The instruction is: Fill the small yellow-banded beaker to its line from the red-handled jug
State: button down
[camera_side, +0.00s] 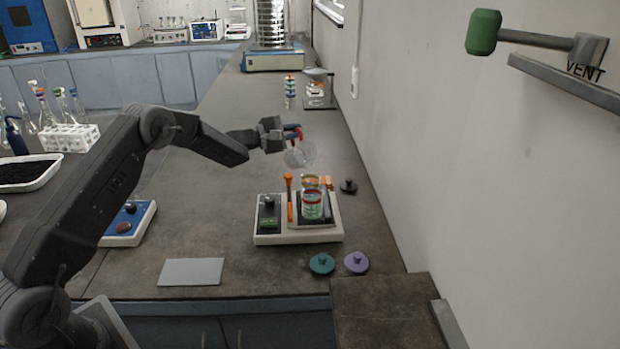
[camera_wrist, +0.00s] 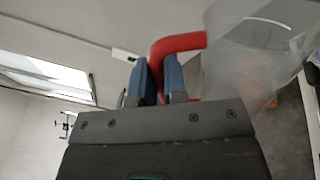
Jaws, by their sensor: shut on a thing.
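My gripper (camera_side: 290,131) is shut on the red handle (camera_wrist: 180,42) of a clear jug (camera_side: 301,154). The jug hangs tilted in the air above and behind the balance. In the wrist view the blue fingers (camera_wrist: 160,80) close around the handle, and the clear jug (camera_wrist: 250,65) fills the upper right. I cannot make out liquid in it.
An orange upright tool (camera_side: 289,197) stands left of the beakers. A black lid (camera_side: 348,186), a teal lid (camera_side: 321,263) and a purple lid (camera_side: 356,262) lie around the balance. A grey pad (camera_side: 191,272) lies front left. A stand (camera_side: 319,90) is behind; the wall is right.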

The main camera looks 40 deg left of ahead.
jog(key=shift+s+d+r+m, duration=0.25)
jog(key=shift+d+r+m, duration=0.25)
jog(key=shift+r+m, duration=0.3)
dwell(2.3)
jog(key=shift+s+d+m, duration=0.25)
jog(key=shift+d+m, duration=0.2)
jog(key=shift+m, duration=0.25)
dwell(2.4)
jog(key=shift+a, duration=0.1)
jog(key=f+n, duration=0.1)
jog(key=w+a+f+n, duration=0.1)
jog(key=n, duration=0.1)
jog(key=a+f+n, duration=0.1)
jog(key=shift+w+a+n, duration=0.2)
jog(key=shift+a+n, duration=0.05)
jog(key=shift+n, duration=0.05)
jog(key=shift+w+a+f+n, duration=0.2)
jog(key=shift+a+f+n, duration=0.1)
jog(key=shift+a+n, duration=0.4)
jog(key=w+a+f+n, duration=0.2)
jog(key=a+f+n, duration=0.3)
jog(key=f+n, duration=0.1)
jog(key=shift+w+a+n, duration=0.15)
jog(key=shift+w+n, duration=0.2)
jog(key=shift+n, duration=0.55)
